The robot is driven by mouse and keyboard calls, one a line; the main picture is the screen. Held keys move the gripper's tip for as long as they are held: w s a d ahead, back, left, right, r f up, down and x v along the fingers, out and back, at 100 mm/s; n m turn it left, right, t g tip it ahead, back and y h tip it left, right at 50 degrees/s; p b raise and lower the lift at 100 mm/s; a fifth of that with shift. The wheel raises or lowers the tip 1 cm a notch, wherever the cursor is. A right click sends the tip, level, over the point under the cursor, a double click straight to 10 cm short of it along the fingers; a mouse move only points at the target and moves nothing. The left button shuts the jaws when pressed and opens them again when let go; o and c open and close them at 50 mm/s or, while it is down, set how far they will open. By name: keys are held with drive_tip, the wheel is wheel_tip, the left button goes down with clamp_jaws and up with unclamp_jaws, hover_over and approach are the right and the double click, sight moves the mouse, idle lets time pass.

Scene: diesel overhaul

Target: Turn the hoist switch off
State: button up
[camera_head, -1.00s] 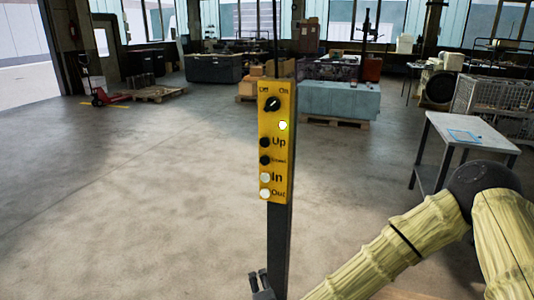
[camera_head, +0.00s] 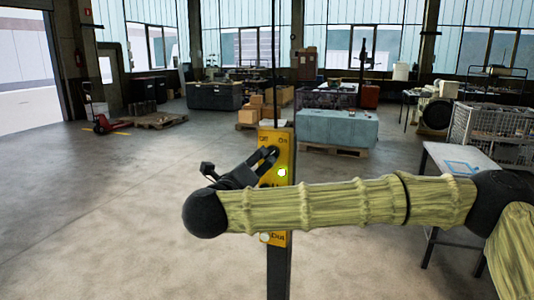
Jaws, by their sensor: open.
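The yellow hoist control panel (camera_head: 285,150) stands on a dark upright post (camera_head: 279,270) near the middle of the view. My wrist and forearm cover most of the buttons; part of the "Out" row shows below the arm.
A grey table (camera_head: 470,163) stands at the right, near my arm. A metal mesh crate (camera_head: 497,125) is behind it. A blue-covered block (camera_head: 337,128) on a pallet is farther back. The floor at the left is clear, with a red pallet jack (camera_head: 110,125) far off.

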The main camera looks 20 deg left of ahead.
sight(268, 154)
drive_tip(key=w+p, duration=0.3)
drive_tip(key=w, duration=0.6)
drive_tip(key=shift+d, duration=0.15)
drive_tip(key=shift+c, duration=0.3)
drive_tip(key=shift+s, duration=0.1)
drive_tip(key=c, duration=1)
